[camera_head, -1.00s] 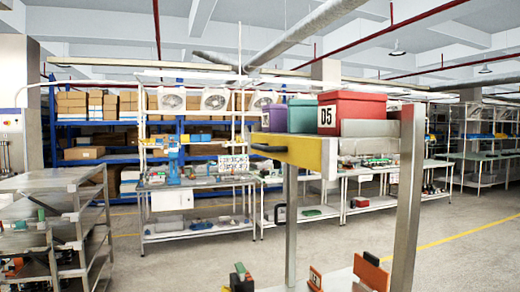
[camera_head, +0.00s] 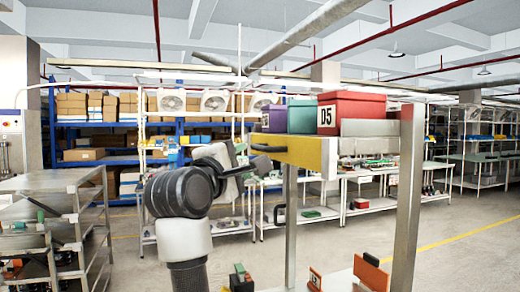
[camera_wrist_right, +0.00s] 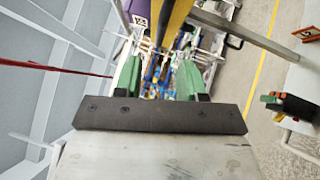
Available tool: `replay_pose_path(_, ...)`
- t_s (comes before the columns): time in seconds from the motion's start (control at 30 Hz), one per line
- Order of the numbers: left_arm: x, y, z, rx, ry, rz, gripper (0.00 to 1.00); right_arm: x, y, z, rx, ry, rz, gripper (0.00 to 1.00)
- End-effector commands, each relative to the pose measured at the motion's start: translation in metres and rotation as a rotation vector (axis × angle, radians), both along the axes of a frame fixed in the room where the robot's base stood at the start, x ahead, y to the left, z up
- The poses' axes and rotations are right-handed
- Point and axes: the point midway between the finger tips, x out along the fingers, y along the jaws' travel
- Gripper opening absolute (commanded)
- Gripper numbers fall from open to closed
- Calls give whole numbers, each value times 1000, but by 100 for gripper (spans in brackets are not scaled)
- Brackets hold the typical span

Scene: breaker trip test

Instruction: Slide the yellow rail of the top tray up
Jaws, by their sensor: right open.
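The yellow rail (camera_head: 303,151) runs along the near side of the top tray in the head view, with a dark bar (camera_head: 268,149) at its left end. My right gripper (camera_head: 248,163) is raised beside the rail's left end. In the right wrist view its two green fingers (camera_wrist_right: 158,72) are spread apart, with nothing held between them. The yellow rail (camera_wrist_right: 177,22) and a dark strip beside it show ahead of the fingers, near the top edge. The gap between fingers and rail is hard to judge. My left gripper is not in view.
Purple, teal and red bins (camera_head: 350,107) sit on the top tray, the red one marked D5. A metal post (camera_head: 407,200) stands at the right. A metal shelf rack (camera_head: 75,205) is at the left. Workbenches and boxes line the back. Floor at right is open.

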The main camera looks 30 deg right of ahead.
Motion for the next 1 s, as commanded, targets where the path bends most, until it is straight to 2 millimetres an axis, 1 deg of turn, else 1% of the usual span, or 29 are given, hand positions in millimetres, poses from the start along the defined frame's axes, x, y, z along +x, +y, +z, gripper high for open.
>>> replay_pose_path(0.07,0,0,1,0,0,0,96,1,1,4,51,-17,24,40)
replay_pose_path(0.17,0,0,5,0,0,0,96,4,-3,6,69,-19,30,40)
replay_pose_path(0.27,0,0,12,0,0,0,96,11,-15,9,66,-18,28,40)
replay_pose_path(0.6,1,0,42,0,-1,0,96,44,-69,18,63,-15,25,40)
replay_pose_path(0.7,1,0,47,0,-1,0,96,51,-79,18,62,-16,26,40)
replay_pose_path(0.83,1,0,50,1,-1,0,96,56,-87,18,62,-16,27,40)
replay_pose_path(1.0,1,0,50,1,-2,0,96,58,-89,17,63,-18,30,40)
